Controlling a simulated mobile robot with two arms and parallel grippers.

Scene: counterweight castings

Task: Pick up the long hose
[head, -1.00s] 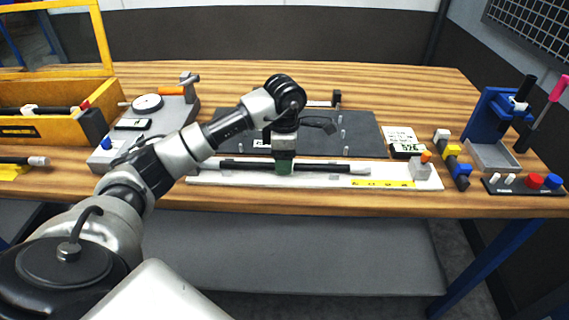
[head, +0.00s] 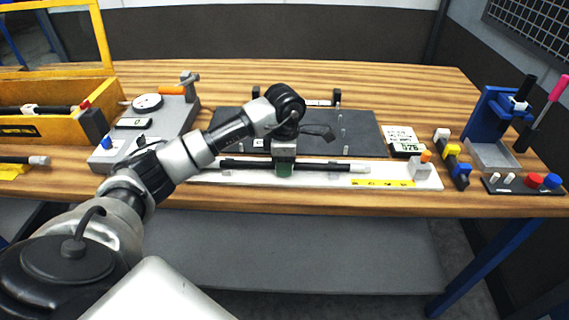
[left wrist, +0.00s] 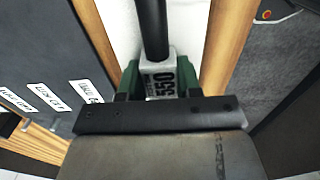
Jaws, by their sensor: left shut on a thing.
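The long hose (head: 325,166) is a thin black tube with a pale right end, lying left to right along the white board (head: 225,177) at the table's front. My left gripper (head: 285,169), with green fingertips, is shut around its middle from above. In the left wrist view the black hose (left wrist: 152,30) runs up from a pale piece marked 550 between the green fingers (left wrist: 158,82). I cannot tell whether the hose is clear of the board. My right gripper is not in view.
A dark plate (head: 360,135) with upright pins lies behind the board. A grey gauge fixture (head: 181,115) and a yellow box (head: 65,128) stand left. A small grey block (head: 422,170) sits at the board's right end. A blue stand (head: 487,118) is further right.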

